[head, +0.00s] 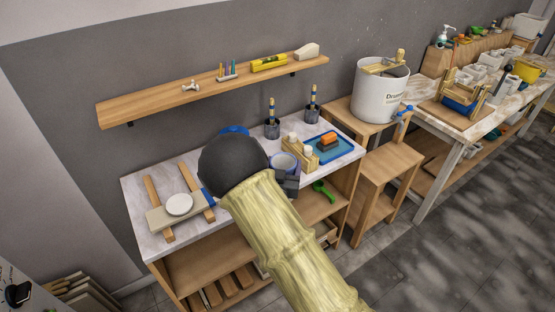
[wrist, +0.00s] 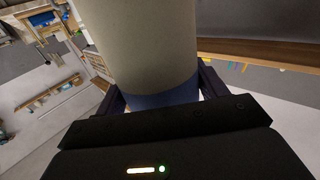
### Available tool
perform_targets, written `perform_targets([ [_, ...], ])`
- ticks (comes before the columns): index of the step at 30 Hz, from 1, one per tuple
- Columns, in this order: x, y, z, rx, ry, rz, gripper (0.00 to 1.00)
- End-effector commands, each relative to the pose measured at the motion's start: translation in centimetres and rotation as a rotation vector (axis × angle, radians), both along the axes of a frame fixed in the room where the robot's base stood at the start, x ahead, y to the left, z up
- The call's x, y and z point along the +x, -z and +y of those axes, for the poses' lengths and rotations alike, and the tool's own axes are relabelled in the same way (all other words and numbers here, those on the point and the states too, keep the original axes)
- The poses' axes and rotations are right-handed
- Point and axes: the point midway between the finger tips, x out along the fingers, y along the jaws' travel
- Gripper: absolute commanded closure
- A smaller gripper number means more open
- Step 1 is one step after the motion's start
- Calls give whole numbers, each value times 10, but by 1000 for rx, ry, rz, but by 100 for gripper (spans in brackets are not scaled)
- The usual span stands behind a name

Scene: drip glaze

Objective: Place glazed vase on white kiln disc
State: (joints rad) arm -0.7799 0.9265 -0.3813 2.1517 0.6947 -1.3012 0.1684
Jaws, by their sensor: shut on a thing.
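The glazed vase (wrist: 150,45) is a pale beige round body with a blue glazed band, and it fills the upper middle of the wrist view. My gripper (wrist: 162,92) is shut on it, with a dark finger on each side of the blue band. In the head view, my dark gripper (head: 287,185) is beside the bluish rim of the vase (head: 284,160), and the vase's lower part is hidden. The white kiln disc (head: 179,205) lies flat on a pale slab at the table's left, apart from the vase, with nothing on it.
Two wooden strips (head: 160,211) lie by the disc. Brush pots (head: 272,128), a wooden holder (head: 299,153) and a blue tray (head: 338,149) occupy the table's right. A wall shelf (head: 205,89) runs above. My arm covers the table's middle front.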

Motion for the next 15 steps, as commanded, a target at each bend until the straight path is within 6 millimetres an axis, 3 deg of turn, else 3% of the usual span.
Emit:
perform_targets([
  [15,-12,59,-46,-8,-1,-3,85],
])
